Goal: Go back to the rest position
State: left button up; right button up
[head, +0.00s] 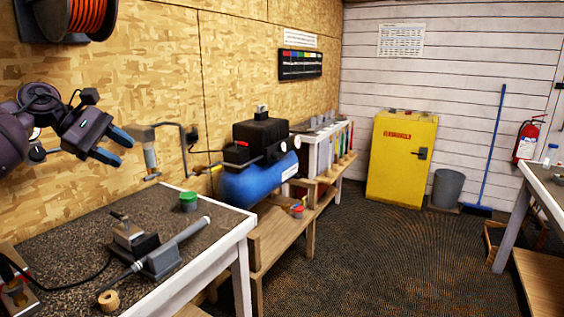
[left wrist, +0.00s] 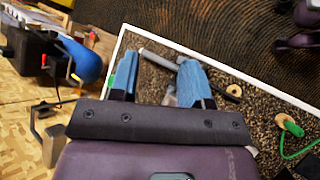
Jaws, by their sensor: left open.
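My left gripper (head: 115,148) is raised in the air above the back left of the workbench (head: 245,228), in front of the wood-panel wall. Its two blue-tipped fingers are apart with nothing between them. In the left wrist view the open fingers (left wrist: 160,80) show against the bench top, clear of the things on it. A grey shaft (head: 190,232) lies in a vise (head: 160,262) on the bench. A green-lidded pot (head: 188,201) stands near the bench's back edge. My right gripper does not show in the head view.
A tape roll (head: 108,299) lies near the bench's front. A wall-side fixture (head: 150,160) stands close right of the left gripper. A blue compressor (head: 258,182) and yellow cabinet (head: 402,155) are beyond. The floor (head: 390,260) between the benches is mostly clear.

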pick_arm(q)
jog(key=s+d+f+n+t+h, duration=0.1)
jog(key=d+f+n+t+h, duration=0.65)
jog(key=d+f+n, duration=0.7)
jog(key=s+a+f+n+t+y, duration=0.1)
jog(key=s+a+f+n+y, duration=0.2)
jog(key=s+f+n+y, duration=1)
jog(key=s+a+f+n+t+y, duration=0.15)
jog(key=s+f+n+y, duration=0.4)
jog(key=n, duration=1.45)
jog(key=s+d+f+n+g, duration=0.1)
jog(key=s+f+n+g, duration=0.4)
jog(key=s, duration=0.6)
jog(key=s+d+f+n+g, duration=0.1)
jog(key=s+f+n+g, duration=0.4)
jog(key=s, duration=0.6)
jog(key=w+f+t+h+b, duration=0.1)
jog(key=w+f+t+b, duration=0.1)
jog(key=w+f+t, duration=0.5)
notch_tip(320, 180, down, 2)
jog(key=shift+w+d+f+h, duration=0.2)
jog(key=shift+w+f+h, duration=0.1)
jog(key=shift+w, duration=0.25)
